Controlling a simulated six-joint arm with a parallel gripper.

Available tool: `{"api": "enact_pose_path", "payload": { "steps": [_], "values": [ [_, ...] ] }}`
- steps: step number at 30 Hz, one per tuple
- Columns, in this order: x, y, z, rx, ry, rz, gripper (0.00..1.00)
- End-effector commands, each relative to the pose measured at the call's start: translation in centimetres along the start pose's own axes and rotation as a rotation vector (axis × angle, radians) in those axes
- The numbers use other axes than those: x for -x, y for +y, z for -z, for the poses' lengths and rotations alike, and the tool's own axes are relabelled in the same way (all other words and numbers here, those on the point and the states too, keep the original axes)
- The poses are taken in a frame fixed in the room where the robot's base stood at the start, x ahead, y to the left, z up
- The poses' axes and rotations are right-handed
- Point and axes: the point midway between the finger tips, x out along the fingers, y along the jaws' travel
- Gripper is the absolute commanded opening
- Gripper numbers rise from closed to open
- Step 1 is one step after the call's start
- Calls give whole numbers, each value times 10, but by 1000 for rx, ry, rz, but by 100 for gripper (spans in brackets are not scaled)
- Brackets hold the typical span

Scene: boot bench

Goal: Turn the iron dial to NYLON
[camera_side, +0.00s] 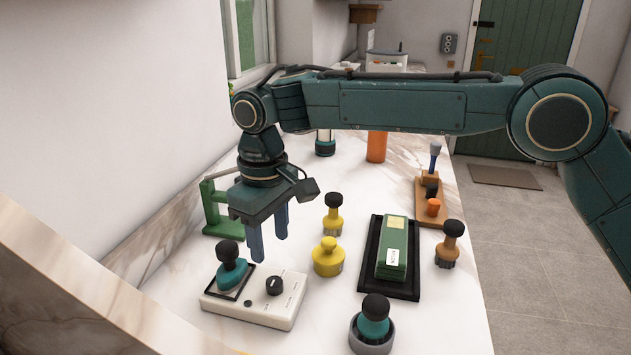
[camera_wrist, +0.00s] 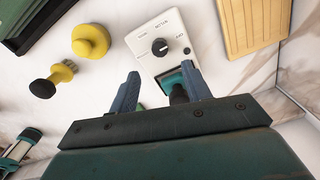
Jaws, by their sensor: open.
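The black dial (camera_side: 274,286) sits on top of a white control box (camera_side: 288,310) at the front left of the bench. The dial (camera_wrist: 160,46) also shows in the wrist view, with a white pointer mark and small lettering around it, too blurred to read surely. A teal iron with a black knob (camera_side: 231,266) stands on a dark pad at the left end of the box. My gripper (camera_side: 268,248) is open and empty, fingers pointing down, above and behind the box. In the wrist view the dial lies beyond and between the fingertips (camera_wrist: 162,78), apart from them.
A yellow round-handled tool (camera_side: 328,258) and a yellow brush (camera_side: 333,215) stand right of the box. A black tray (camera_side: 372,286) holds a green box (camera_side: 393,248). A teal-and-black tool (camera_side: 374,322) stands at the front. A green stand (camera_side: 212,205) is behind, by the wall.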

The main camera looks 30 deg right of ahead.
Motion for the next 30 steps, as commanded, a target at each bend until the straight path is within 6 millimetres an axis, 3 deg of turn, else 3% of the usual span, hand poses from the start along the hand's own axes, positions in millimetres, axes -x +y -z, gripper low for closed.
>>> {"api": "enact_pose_path", "payload": {
  "steps": [6, 15, 21, 30],
  "values": [
    [-36, 0, -1, 0, -4, 0, 48],
    [-74, 0, 0, 0, -1, 0, 48],
    [-85, 0, 0, 0, 0, 0, 48],
    [-87, 0, 0, 0, 0, 0, 48]
  ]
}}
